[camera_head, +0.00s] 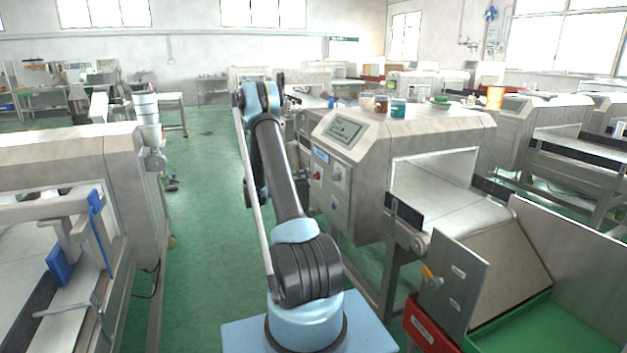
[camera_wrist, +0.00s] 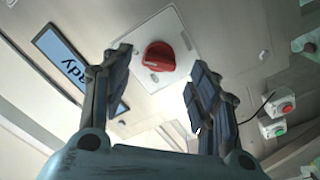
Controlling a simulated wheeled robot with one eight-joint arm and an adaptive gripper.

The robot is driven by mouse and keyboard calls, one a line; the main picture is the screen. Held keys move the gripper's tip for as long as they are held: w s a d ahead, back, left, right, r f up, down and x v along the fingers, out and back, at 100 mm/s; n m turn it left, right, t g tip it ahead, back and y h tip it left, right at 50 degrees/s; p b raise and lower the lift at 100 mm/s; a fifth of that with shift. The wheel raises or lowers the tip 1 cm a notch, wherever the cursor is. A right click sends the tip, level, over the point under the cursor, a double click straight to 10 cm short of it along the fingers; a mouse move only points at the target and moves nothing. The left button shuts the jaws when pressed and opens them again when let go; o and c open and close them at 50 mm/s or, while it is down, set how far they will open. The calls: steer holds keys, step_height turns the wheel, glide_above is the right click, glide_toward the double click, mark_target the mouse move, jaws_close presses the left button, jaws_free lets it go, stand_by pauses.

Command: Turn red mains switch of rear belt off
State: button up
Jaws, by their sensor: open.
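The red rotary mains switch (camera_wrist: 158,56) sits on a white plate (camera_wrist: 176,38) on a metal panel in the wrist view. Its labels are too small to read, so I cannot tell its setting. My gripper (camera_wrist: 160,62) is open, with one dark finger on each side of the switch in the picture. The fingers look apart from the knob, and nothing is held. In the head view my arm reaches toward the far machines, and its links hide the gripper. I cannot make out this switch there.
Boxes with a red button (camera_wrist: 286,106) and a green button (camera_wrist: 279,130) are at right. In the head view, a metal detector housing (camera_head: 365,140) stands right of my arm; green floor (camera_head: 205,240) is clear at left.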

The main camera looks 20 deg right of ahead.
mark_target(315, 176)
steer(key=shift+d, duration=2.35)
steer(key=c, duration=1.1)
